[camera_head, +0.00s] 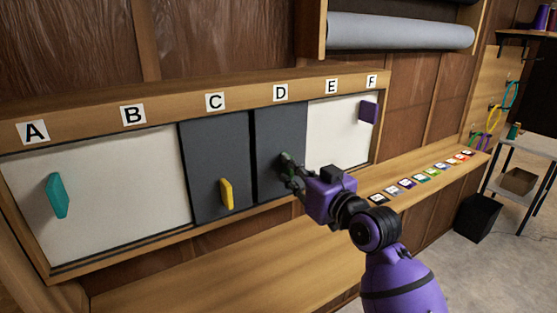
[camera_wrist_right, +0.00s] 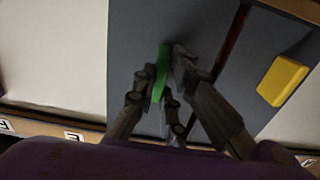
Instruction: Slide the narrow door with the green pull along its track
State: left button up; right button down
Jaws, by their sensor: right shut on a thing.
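The narrow dark grey door (camera_head: 277,128) stands in the wall cabinet under letter D. Its green pull (camera_wrist_right: 160,72) shows between my right fingers in the right wrist view; in the head view the fingers mostly hide it. My right gripper (camera_head: 289,168) is shut on the green pull, with a finger on either side of it. The grey door also fills the middle of the right wrist view (camera_wrist_right: 140,30). A dark vertical gap separates this door from the grey door with the yellow pull (camera_head: 226,193). My left gripper is not in view.
A white panel with a teal pull (camera_head: 57,195) lies at left, and another with a purple pull (camera_head: 368,111) at right. The wooden frame (camera_head: 180,100) carries letters A to F. A ledge below holds several coloured cards (camera_head: 420,178) at right. A black bin (camera_head: 477,217) stands beyond.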

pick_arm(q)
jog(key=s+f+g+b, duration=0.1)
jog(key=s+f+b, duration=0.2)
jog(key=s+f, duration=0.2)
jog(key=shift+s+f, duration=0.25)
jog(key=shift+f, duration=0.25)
pick_arm(e)
jog(key=w+d, duration=0.7)
jog(key=d, duration=0.3)
jog(key=shift+w+d, duration=0.35)
jog(key=c, duration=1.8)
grip_release()
jog(key=shift+c, duration=0.2)
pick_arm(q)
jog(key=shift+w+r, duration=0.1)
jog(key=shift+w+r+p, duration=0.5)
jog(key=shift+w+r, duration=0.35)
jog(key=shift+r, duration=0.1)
pick_arm(e)
jog(key=v, duration=0.7)
